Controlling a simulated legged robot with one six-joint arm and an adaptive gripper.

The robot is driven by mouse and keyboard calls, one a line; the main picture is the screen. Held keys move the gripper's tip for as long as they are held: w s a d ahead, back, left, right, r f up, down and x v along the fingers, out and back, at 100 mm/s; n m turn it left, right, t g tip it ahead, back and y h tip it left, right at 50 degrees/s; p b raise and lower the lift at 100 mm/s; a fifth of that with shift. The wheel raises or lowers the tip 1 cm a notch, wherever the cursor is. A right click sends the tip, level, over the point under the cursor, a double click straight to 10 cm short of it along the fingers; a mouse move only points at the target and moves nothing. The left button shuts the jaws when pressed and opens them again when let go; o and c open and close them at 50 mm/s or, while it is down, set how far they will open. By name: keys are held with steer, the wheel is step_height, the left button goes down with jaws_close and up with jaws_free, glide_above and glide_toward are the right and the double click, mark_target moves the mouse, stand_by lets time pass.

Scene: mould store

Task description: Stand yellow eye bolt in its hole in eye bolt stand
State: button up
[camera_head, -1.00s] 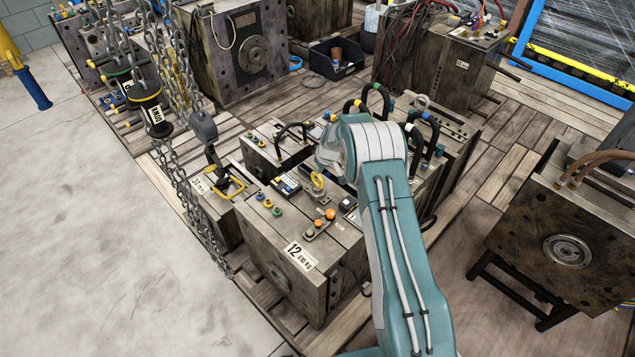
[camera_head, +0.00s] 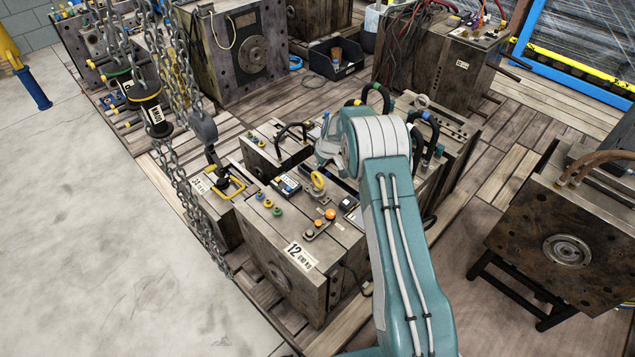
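A yellow ring (camera_head: 318,181), which looks like the yellow eye bolt, shows on top of the mould marked 12 (camera_head: 294,222). It appears upright, close to a small grey metal piece; whether it sits in a hole is too small to tell. A small dark bar with orange round tops (camera_head: 319,224) lies nearer on the same mould. I cannot tell which piece is the eye bolt stand. My teal arm reaches up from the bottom and bends over the mould, its wrist just beyond the yellow ring.
A hook on chains (camera_head: 204,127) hangs left of the mould. Black hoop handles (camera_head: 376,92) rise behind my arm. A rusty mould (camera_head: 561,238) stands on a frame at the right.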

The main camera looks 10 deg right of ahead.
stand_by(0.3)
steer(key=v, duration=1.1)
steer(key=shift+r, duration=0.45)
